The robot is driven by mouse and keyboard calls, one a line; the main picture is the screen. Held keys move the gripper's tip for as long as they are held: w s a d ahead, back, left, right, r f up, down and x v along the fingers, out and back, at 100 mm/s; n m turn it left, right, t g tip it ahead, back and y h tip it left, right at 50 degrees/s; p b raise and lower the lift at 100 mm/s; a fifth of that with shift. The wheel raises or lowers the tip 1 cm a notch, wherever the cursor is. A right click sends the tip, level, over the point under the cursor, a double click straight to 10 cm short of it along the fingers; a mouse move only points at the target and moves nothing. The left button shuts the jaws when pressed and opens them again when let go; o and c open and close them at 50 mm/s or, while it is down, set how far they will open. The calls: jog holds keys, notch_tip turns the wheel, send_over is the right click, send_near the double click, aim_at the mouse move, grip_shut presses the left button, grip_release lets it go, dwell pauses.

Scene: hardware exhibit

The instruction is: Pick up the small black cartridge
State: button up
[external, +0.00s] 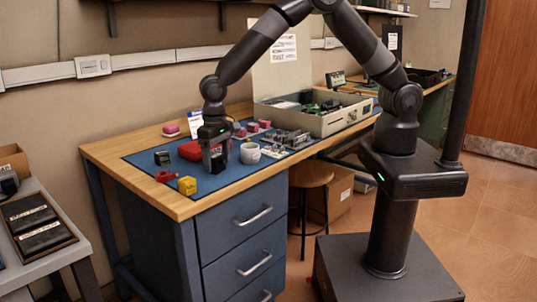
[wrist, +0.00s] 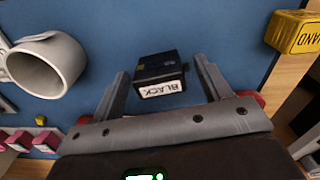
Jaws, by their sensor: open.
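The small black cartridge (wrist: 160,72) lies on the blue mat in the wrist view, its white "BLACK" label facing my gripper's palm. My gripper (wrist: 161,68) is open, with one finger on each side of the cartridge and visible gaps to both. The cartridge appears in line with the fingertips, but I cannot tell their exact height. In the external view my gripper (external: 216,168) points down low over the mat.
A white mug (wrist: 45,65) stands to the left in the wrist view. A yellow block (wrist: 293,32) sits at upper right. Bare mat lies in front.

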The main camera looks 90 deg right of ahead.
jog(key=c, duration=0.8)
jog(key=shift+r, duration=0.1)
